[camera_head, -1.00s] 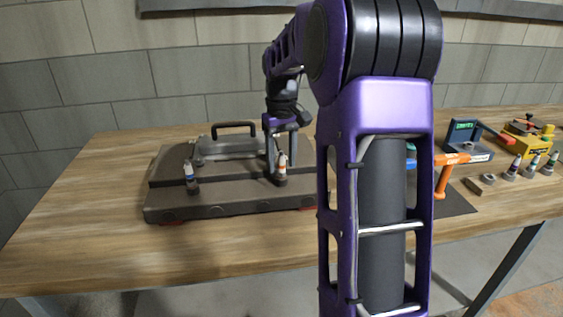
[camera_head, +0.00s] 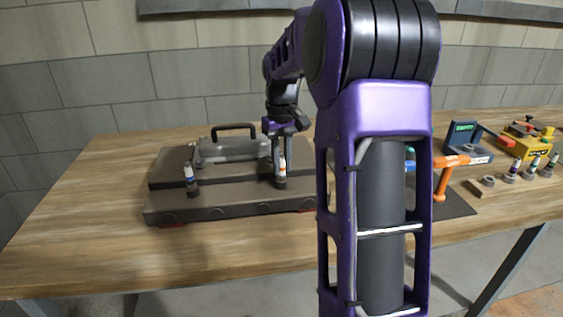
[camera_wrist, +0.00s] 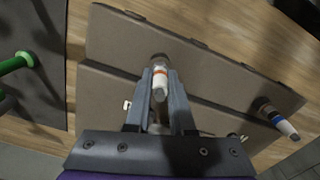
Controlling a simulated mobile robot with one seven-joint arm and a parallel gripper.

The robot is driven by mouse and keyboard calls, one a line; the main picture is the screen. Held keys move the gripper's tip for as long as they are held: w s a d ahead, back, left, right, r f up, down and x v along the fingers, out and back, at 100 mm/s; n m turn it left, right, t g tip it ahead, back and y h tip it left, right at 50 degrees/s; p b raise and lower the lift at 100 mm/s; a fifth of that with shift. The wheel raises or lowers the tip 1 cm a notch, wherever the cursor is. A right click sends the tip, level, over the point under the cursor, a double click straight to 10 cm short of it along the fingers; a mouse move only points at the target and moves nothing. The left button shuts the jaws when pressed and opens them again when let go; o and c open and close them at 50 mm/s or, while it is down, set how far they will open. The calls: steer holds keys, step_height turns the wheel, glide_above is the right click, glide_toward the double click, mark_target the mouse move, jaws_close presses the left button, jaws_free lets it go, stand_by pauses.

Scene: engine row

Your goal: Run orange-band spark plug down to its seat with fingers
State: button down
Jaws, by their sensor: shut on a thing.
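The orange-band spark plug (camera_head: 282,168) stands upright in the front step of the grey-brown engine block (camera_head: 230,210), its lower end hidden in a dark collar. It also shows in the wrist view (camera_wrist: 160,80), white with an orange band, between my fingers. My gripper (camera_wrist: 160,92) is shut on the plug. In the head view my gripper (camera_head: 281,150) points down over it. How far the plug sits from its seat cannot be told. A blue-band spark plug (camera_head: 190,178) stands in the block to the left and shows in the wrist view (camera_wrist: 282,120).
A grey cover with a black handle (camera_head: 234,130) sits at the back of the block. At right are an orange-handled tool (camera_head: 442,180), a blue holder (camera_head: 466,138), a yellow box (camera_head: 530,142) and several plugs in a rack (camera_head: 512,170). The table front left is clear.

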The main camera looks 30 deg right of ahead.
steer(key=m+p, duration=0.1)
steer(key=m, duration=0.3)
steer(key=m+p, duration=0.1)
steer(key=m, duration=0.3)
steer(key=m+p, duration=0.1)
steer(key=m, duration=0.4)
steer(key=shift+m+p, duration=0.4)
steer(key=m, duration=0.3)
steer(key=shift+f+p, duration=0.1)
steer(key=shift+p, duration=0.25)
steer(key=c, duration=0.7)
jaws_free()
